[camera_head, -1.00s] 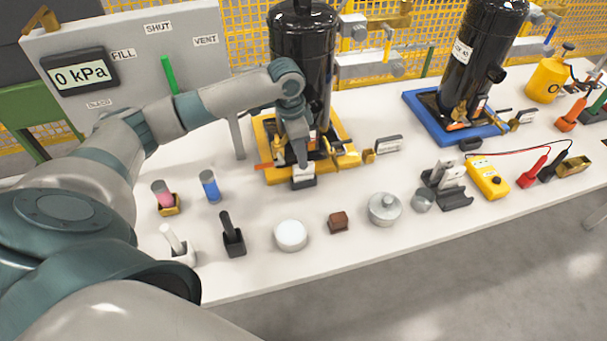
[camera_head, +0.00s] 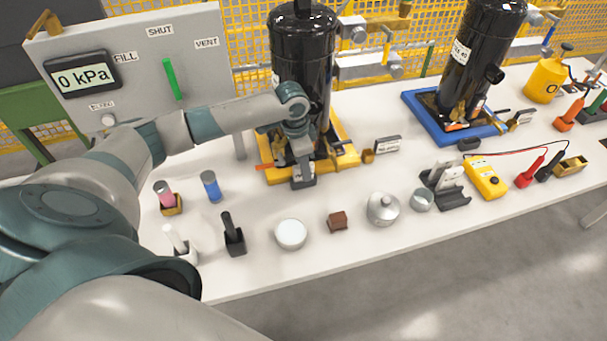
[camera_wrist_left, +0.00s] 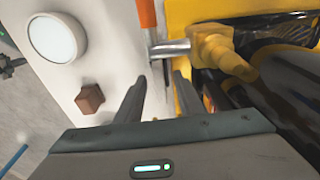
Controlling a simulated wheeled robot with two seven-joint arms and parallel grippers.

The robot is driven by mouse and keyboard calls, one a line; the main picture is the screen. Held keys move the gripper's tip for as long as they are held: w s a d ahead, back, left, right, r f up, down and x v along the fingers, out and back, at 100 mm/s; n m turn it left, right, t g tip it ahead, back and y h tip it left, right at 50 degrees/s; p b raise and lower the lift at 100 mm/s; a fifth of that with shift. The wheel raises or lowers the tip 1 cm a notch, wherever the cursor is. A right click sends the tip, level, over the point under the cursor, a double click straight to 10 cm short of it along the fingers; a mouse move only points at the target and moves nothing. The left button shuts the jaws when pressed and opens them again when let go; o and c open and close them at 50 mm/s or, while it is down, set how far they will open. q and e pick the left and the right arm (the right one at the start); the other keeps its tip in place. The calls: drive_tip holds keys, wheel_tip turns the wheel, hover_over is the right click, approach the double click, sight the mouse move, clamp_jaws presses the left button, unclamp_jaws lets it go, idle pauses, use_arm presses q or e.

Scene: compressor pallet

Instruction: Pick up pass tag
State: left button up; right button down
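My left gripper (camera_head: 303,178) reaches down in front of the yellow pallet (camera_head: 345,160) under the near black compressor (camera_head: 303,45). In the left wrist view the two fingers (camera_wrist_left: 158,98) stand apart with a gap between them, over the white table close beside the pallet edge. A small dark block shows at the fingertips in the head view; whether it is a tag holder or part of the gripper, I cannot tell. I cannot clearly make out a pass tag; the hand may hide it. My right gripper is not in view.
An orange bar (camera_wrist_left: 148,38) and a brass fitting (camera_wrist_left: 222,50) lie close ahead of the fingers. A brown block (camera_head: 337,221), a white round lid (camera_head: 290,234) and a black holder (camera_head: 234,240) stand nearer the table's front edge. A labelled stand (camera_head: 388,145) is right of the pallet.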

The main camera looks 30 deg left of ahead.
use_arm(q)
clamp_jaws()
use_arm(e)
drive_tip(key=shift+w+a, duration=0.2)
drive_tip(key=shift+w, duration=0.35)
use_arm(q)
drive_tip(key=shift+r, duration=0.1)
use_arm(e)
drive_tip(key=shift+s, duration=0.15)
use_arm(q)
drive_tip(key=shift+r, duration=0.1)
